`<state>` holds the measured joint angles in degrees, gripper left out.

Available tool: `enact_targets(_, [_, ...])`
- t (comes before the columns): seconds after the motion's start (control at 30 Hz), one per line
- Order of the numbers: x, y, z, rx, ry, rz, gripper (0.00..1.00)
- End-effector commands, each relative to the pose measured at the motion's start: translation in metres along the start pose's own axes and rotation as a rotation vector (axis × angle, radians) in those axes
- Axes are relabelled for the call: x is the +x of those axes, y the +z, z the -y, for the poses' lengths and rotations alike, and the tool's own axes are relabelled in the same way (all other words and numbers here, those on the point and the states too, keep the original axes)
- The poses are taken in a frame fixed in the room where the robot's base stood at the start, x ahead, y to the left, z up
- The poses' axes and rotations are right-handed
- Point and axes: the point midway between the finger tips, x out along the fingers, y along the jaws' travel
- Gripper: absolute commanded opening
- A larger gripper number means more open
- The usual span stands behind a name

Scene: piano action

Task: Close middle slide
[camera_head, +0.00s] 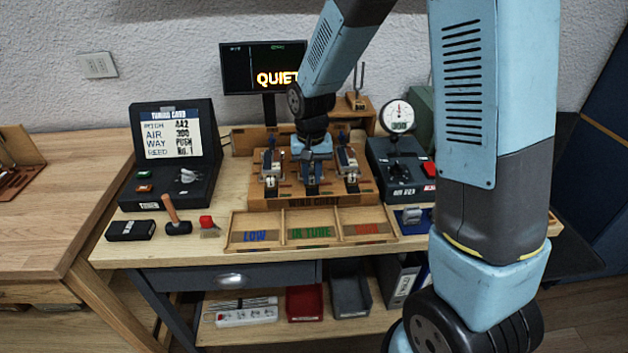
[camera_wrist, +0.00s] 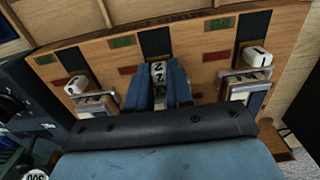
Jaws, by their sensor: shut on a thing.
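The wooden wind chest (camera_head: 330,198) stands on the bench with three slides in a row. My gripper (camera_head: 312,182) is over its middle slide, coming down from above. In the wrist view, my gripper (camera_wrist: 161,78) has its two blue fingers shut on the pale, dark-marked knob of the middle slide (camera_wrist: 158,69). The rest of that slide is mostly hidden by the fingers and the wrist. The two outer slides (camera_head: 270,165) (camera_head: 348,160) stand clear of the fingers; their white knobs (camera_wrist: 77,85) (camera_wrist: 256,57) show in the wrist view.
A three-part tray (camera_head: 283,228) lies in front of the chest. The tuning card stand (camera_head: 178,145) is at left, with a mallet (camera_head: 177,226) before it. The air box (camera_head: 400,172) with its gauge is close at right. The screen (camera_head: 262,68) behind reads QUIET.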

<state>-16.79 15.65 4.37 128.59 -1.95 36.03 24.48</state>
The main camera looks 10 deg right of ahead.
Motion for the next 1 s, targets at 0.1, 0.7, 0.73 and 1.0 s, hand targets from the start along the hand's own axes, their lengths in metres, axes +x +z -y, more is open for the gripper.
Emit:
enact_targets(0.1, [-0.001, -0.004, 0.0, 0.0, -0.002, -0.006, 0.0])
enact_targets(0.7, [-0.001, -0.003, 0.0, 0.001, -0.001, -0.005, 0.47])
enact_targets(0.73, [-0.001, -0.003, 0.0, 0.001, -0.001, -0.005, 0.47])
enact_targets(1.0, [-0.021, -0.004, 0.0, 0.001, -0.002, -0.007, 0.47])
